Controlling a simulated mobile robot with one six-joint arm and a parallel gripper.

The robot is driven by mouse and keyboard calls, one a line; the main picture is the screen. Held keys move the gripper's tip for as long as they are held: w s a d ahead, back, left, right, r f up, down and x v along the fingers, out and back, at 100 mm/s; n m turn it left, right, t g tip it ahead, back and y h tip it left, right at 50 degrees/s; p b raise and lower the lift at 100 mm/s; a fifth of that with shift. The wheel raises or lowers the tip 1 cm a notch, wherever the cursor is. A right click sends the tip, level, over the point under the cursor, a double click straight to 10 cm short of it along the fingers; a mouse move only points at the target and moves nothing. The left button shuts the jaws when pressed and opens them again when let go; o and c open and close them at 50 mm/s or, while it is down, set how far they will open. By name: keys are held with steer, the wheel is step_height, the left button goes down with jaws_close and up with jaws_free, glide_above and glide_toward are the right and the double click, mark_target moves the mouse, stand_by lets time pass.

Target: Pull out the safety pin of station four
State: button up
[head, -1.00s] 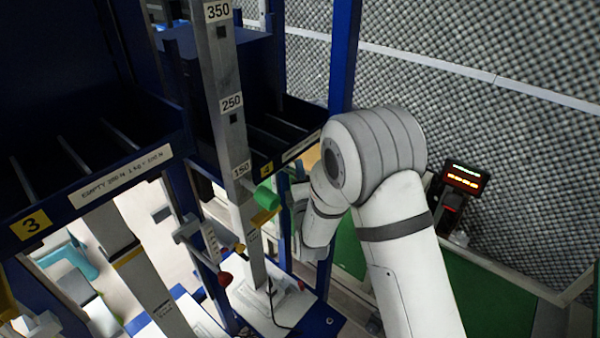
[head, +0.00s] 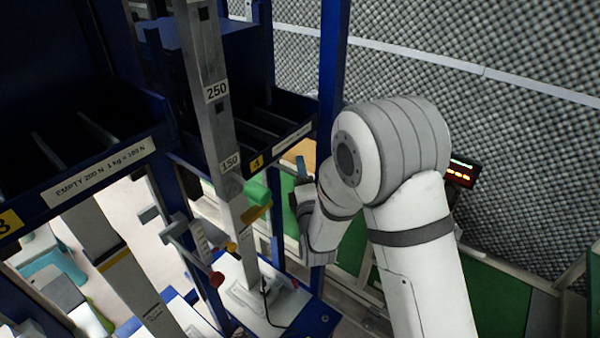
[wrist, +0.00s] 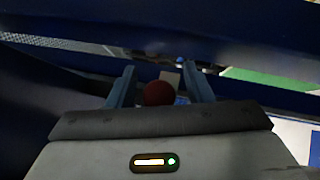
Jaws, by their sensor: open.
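Station four carries a yellow "4" label (head: 257,162) on its dark blue bin, behind an upright grey post (head: 208,95) marked 250 and 150. A green knob (head: 257,189) and a yellow part (head: 254,213) sit on the post below the 150 mark. In the wrist view, my gripper (wrist: 160,72) is open, with a red ball (wrist: 158,93) showing between its two fingers. I cannot tell whether the ball is the safety pin's end or how far away it is. In the head view my gripper (head: 303,185) is right of the green knob, partly hidden by my arm.
Red knobs show low by the post, one at its left (head: 217,279) and one at its right (head: 294,283). A blue upright (head: 332,70) stands close behind my arm. Station three's bin (head: 75,160) is at left. A lit display (head: 461,172) is at right.

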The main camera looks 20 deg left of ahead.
steer(key=shift+s+d+f, duration=0.15)
steer(key=shift+s, duration=0.1)
steer(key=b+v, duration=0.2)
steer(key=v, duration=0.5)
steer(key=shift+s, duration=0.1)
